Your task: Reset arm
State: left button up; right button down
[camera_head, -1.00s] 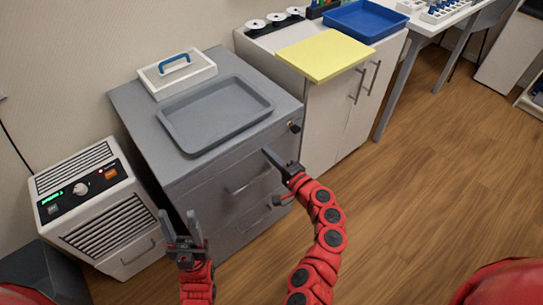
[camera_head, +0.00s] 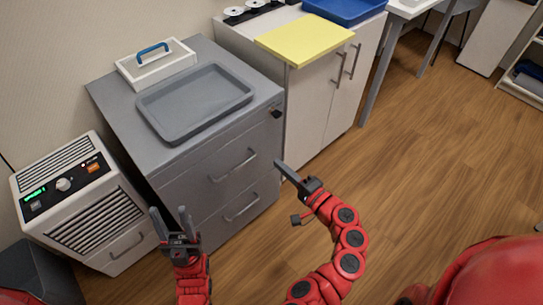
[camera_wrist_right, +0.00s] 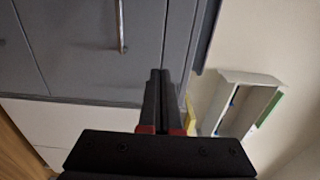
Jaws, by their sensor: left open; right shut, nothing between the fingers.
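My left gripper (camera_head: 169,210) is at the lower left of the head view, its two fingers apart and pointing up, with nothing between them. It shows in front of the gap between the white machine and the grey cabinet. My right gripper (camera_head: 281,166) is right of the grey cabinet's drawer front in the head view, pointing up and left. Its fingers are together and empty, as the right wrist view also shows (camera_wrist_right: 160,75). I cannot tell its exact distance from the cabinet.
A grey drawer cabinet (camera_head: 112,101) bears a grey tray (camera_head: 195,100) and a white caddy with a blue handle (camera_head: 157,68). A white cabinet (camera_head: 312,112) bears a yellow board (camera_head: 304,39) and blue tray (camera_head: 345,10). A white machine (camera_head: 85,205) stands left. Floor (camera_head: 430,150) at right is clear.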

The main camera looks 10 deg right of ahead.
jog(key=shift+s+d, duration=0.2)
jog(key=shift+s, duration=0.05)
jog(key=shift+f, duration=0.1)
